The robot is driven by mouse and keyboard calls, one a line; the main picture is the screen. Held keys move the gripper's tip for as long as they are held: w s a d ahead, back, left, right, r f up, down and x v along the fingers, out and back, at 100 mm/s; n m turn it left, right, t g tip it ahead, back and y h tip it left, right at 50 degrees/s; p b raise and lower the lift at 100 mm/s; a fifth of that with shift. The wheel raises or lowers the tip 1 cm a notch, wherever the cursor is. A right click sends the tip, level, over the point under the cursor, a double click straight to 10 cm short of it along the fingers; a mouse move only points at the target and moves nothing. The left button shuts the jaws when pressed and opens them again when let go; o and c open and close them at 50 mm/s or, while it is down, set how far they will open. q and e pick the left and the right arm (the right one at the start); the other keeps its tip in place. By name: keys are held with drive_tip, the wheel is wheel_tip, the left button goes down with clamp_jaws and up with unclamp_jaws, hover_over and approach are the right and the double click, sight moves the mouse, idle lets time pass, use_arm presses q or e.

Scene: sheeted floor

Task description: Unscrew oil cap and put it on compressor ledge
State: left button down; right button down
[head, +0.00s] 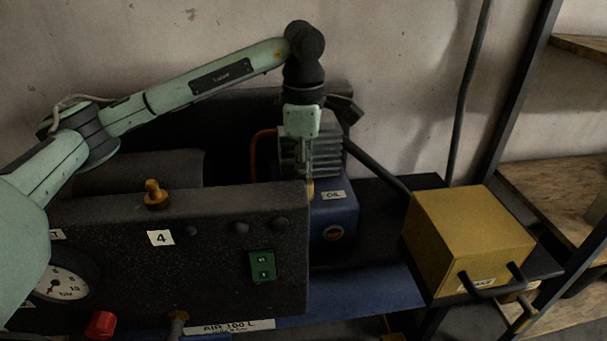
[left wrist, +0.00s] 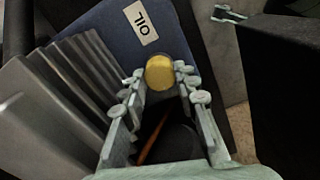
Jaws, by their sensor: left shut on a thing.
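The oil cap (left wrist: 160,72) is a round yellow cap beside the white OIL label (left wrist: 141,22) on the blue compressor block. In the head view only a sliver of the cap (head: 310,188) shows below my left gripper (head: 309,180), next to the dark panel's edge. My left gripper (left wrist: 160,80) points down with its fingers on both sides of the cap, shut on it. The cap sits at the blue block (head: 335,215); whether its thread is still engaged cannot be told. My right gripper is not in view.
A dark front panel (head: 215,260) with a gauge, green switch and orange knob stands left of the block. Grey cooling fins (head: 325,160) rise behind the cap. A yellow box (head: 465,235) with a black handle stands at right. A dark flat surface (head: 385,215) between is bare.

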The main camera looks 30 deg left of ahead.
use_arm(q)
drive_tip(key=n+p, duration=0.1)
drive_tip(key=n, duration=0.4)
drive_tip(key=shift+n, duration=0.3)
drive_tip(key=n, duration=0.3)
drive_tip(key=shift+p, duration=0.35)
drive_tip(key=n+p, duration=0.1)
drive_tip(key=n, duration=0.4)
drive_tip(key=shift+r+n, duration=0.1)
drive_tip(key=shift+n, duration=0.3)
drive_tip(key=n+p, duration=0.1)
drive_tip(key=n, duration=0.3)
drive_tip(key=c, duration=1.1)
unclamp_jaws()
